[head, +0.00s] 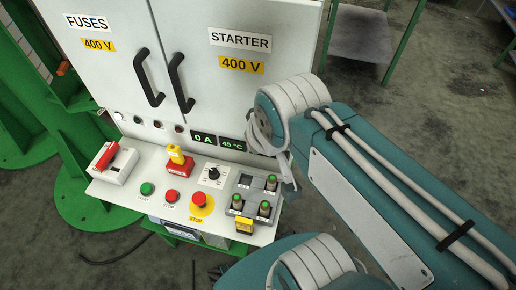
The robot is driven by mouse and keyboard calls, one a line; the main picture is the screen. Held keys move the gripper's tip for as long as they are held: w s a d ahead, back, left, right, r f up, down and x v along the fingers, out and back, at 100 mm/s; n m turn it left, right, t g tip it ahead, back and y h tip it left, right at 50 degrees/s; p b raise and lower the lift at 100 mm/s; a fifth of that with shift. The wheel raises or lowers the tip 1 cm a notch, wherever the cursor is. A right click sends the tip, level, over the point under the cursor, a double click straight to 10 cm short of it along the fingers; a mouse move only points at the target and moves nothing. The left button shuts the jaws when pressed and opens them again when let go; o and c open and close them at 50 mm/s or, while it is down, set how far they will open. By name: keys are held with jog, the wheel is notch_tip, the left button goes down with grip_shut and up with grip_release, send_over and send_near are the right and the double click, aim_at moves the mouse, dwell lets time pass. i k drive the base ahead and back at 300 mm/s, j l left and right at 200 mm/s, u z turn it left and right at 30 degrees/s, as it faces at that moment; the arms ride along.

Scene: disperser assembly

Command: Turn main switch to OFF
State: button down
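A control panel (152,200) slopes below the cabinet doors. At its left end a white box (118,172) carries a red handle (107,157), which sits tilted. Nearer the middle stands a switch-like part with a yellow top (177,153) on a red labelled base (178,166). The lettering on both is too small to read, so I cannot tell which is the main switch. My arm reaches in from the right, with its bend near the right end of the panel. My gripper cannot be made out. Nothing touches the red handle or the yellow top.
The panel also holds a green button (147,188), a red button (172,196), a red stop button (199,198), a black knob (214,173) and several green-topped parts at the right. Black door handles (148,78) stick out above. Displays (204,138) read 0 A and 45 °C.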

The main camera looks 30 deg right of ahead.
aim_at(108, 157)
jog(key=k+j, duration=0.1)
jog(key=j, duration=1)
jog(key=k+j+u, duration=0.1)
jog(key=j, duration=0.45)
jog(key=i+j, duration=0.15)
jog(key=i, duration=0.15)
jog(key=i+l, duration=0.15)
jog(key=i+j, duration=0.05)
